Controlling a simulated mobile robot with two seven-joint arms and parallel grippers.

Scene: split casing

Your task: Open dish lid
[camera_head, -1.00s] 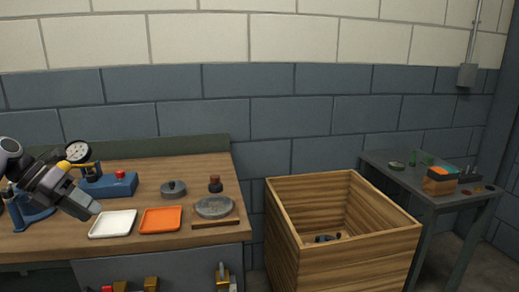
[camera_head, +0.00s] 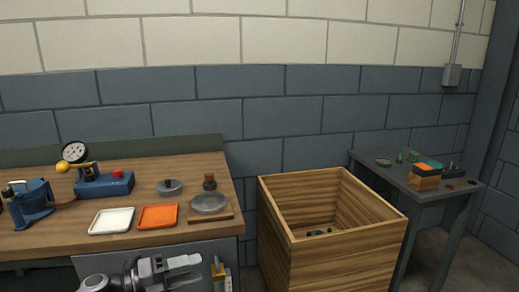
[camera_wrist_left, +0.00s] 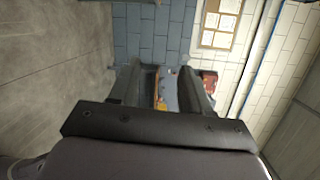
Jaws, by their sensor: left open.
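A small round grey lidded dish (camera_head: 170,187) with a knob on top stands on the wooden workbench (camera_head: 60,236), and its lid looks seated. A wider, shallow grey round piece (camera_head: 209,203) sits on a wooden board to its right; I cannot tell whether it is a dish or a lid. My left gripper (camera_head: 198,268) is low in front of the bench's front edge, fingers pointing right. It is open and empty, apart from both grey pieces. In the left wrist view its two fingers (camera_wrist_left: 165,88) are spread, with no dish between them. My right gripper is out of view.
A white tray (camera_head: 111,221) and an orange tray (camera_head: 158,217) lie near the bench's front. A blue gauge device (camera_head: 105,184) and a small brown knobbed piece (camera_head: 209,182) stand behind. A wooden crate (camera_head: 350,255) and a side table (camera_head: 420,190) are at the right.

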